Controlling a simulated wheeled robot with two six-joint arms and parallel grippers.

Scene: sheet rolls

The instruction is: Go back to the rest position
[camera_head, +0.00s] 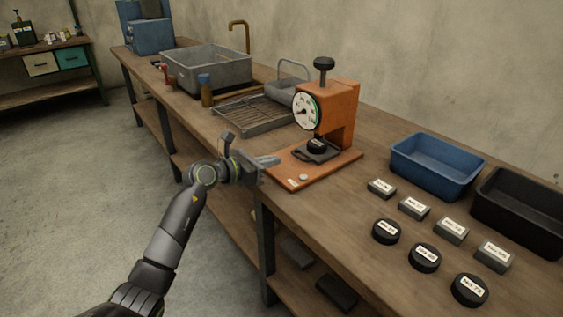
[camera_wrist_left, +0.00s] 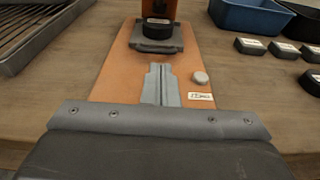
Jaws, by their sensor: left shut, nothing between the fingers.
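My left gripper (camera_head: 268,161) is shut and empty at the table's front edge. Its fingertips point at the near edge of the orange press stand (camera_head: 285,170), which carries a round dial gauge (camera_head: 306,111) and a black knob on top. In the left wrist view the closed fingers (camera_wrist_left: 160,82) show over the orange base plate (camera_wrist_left: 118,75). I cannot tell whether they touch it. A black labelled disc (camera_head: 317,145) sits on the stand's small grey platform; it also shows in the left wrist view (camera_wrist_left: 157,27). My right gripper is not in view.
Several grey labelled blocks (camera_head: 415,208) and black labelled discs (camera_head: 424,257) lie on the wooden table (camera_head: 340,215) at the right. A blue bin (camera_head: 437,184) and a black bin (camera_head: 515,222) stand behind them. A wire rack (camera_head: 252,118) and a grey basin (camera_head: 207,78) are further left. The floor at left is clear.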

